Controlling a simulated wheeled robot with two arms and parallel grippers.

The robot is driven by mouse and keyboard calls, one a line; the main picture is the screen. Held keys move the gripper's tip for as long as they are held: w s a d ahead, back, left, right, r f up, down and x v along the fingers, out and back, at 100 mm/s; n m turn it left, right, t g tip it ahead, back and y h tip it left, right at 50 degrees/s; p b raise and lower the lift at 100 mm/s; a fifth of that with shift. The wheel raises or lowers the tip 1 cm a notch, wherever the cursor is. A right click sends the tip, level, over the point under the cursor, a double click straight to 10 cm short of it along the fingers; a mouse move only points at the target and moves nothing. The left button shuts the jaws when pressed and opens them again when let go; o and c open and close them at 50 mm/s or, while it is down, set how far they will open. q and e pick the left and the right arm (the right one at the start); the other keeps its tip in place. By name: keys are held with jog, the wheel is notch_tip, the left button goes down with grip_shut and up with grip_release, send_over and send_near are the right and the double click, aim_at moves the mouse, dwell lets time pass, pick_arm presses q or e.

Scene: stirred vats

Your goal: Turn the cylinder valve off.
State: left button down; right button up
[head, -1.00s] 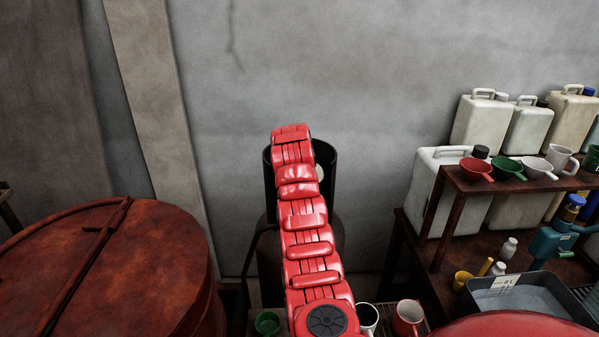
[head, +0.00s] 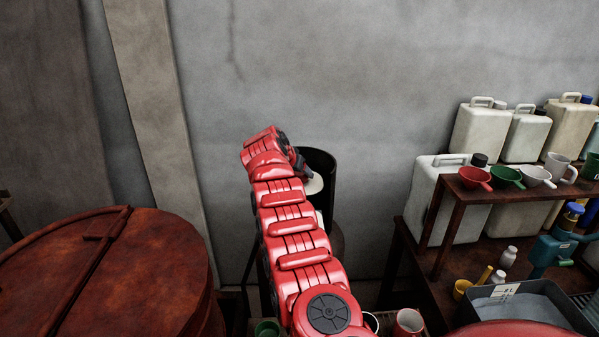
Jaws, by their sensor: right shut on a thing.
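The gas cylinder (head: 337,240) stands against the wall behind my right arm, with a dark open collar (head: 322,160) around its top. A pale round piece (head: 315,186) inside the collar looks like the valve's handwheel. My right gripper (head: 306,172) is small and dark at the end of the red arm, shut on the valve at the collar's left side. The arm hides most of the cylinder and the left part of the collar. The fingertips are hard to make out. My left gripper is out of view.
A rusty round vat lid (head: 120,270) fills the lower left. At right, a rusty shelf (head: 510,190) carries bowls and mugs, with white jerrycans (head: 480,132) behind it. A grey tray (head: 525,308) sits lower right. The wall above the collar is clear.

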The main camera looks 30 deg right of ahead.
jog(key=shift+f, duration=0.1)
jog(key=o, duration=1.4)
jog(key=shift+c, duration=0.2)
jog(key=shift+s+a+r+b, duration=0.1)
jog(key=shift+a+r+b, duration=0.25)
jog(key=shift+b, duration=0.15)
jog(key=shift+b+v, duration=0.85)
jog(key=shift+v, duration=0.2)
jog(key=b+v, duration=0.3)
jog(key=v, duration=1.1)
jog(key=shift+r, duration=0.2)
